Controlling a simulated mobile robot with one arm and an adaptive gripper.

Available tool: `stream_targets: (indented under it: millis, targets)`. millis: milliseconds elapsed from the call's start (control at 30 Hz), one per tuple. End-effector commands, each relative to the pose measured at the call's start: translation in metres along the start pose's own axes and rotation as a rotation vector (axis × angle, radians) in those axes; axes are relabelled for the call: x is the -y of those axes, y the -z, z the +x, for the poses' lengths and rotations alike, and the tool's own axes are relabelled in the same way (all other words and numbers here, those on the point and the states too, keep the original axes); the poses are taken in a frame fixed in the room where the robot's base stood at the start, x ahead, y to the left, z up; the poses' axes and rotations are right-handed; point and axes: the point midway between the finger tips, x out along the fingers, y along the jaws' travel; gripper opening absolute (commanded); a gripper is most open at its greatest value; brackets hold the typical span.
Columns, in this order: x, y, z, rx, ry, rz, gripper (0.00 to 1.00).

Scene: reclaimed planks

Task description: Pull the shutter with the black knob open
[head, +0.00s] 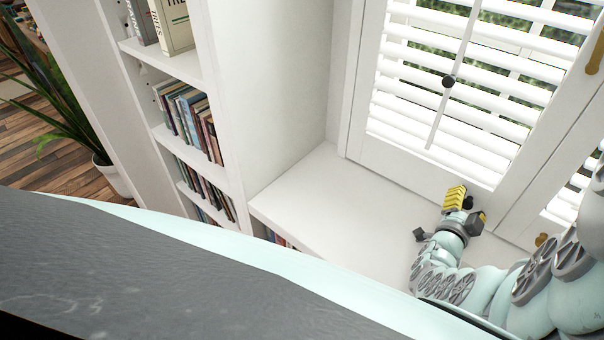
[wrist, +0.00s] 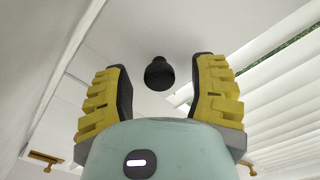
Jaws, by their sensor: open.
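The black knob (wrist: 159,74) shows in the wrist view on a plain white part of the shutter, just beyond and between my fingertips. My gripper (wrist: 162,85) is open, with a yellow and black finger on each side, and no contact with the knob is visible. In the head view my gripper (head: 461,196) is low in front of the white louvered shutter (head: 400,166), at its bottom rail. The knob there is hard to tell from the dark parts of my gripper.
A white ledge (head: 330,195) lies below the shutter. A white bookcase (head: 222,120) with several books stands at left, with a potted plant (head: 65,105) beyond. A brass knob (head: 541,240) and brass handle (head: 597,55) are at right, near a second shutter panel.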

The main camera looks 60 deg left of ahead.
Motion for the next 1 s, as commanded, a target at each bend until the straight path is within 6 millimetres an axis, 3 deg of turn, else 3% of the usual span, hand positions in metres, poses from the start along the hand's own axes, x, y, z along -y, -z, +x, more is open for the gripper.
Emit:
stream_targets:
  millis: [67, 100, 700, 1000]
  targets:
    - [-0.0005, 0.0001, -0.0002, 0.0, -0.001, 0.0, 0.58]
    - [-0.0005, 0.0, -0.0002, 0.0, -0.001, 0.0, 0.63]
    - [-0.0003, -0.0004, -0.0005, 0.001, -0.001, 0.0, 0.01]
    - [-0.0003, -0.0004, -0.0005, 0.001, -0.001, 0.0, 0.0]
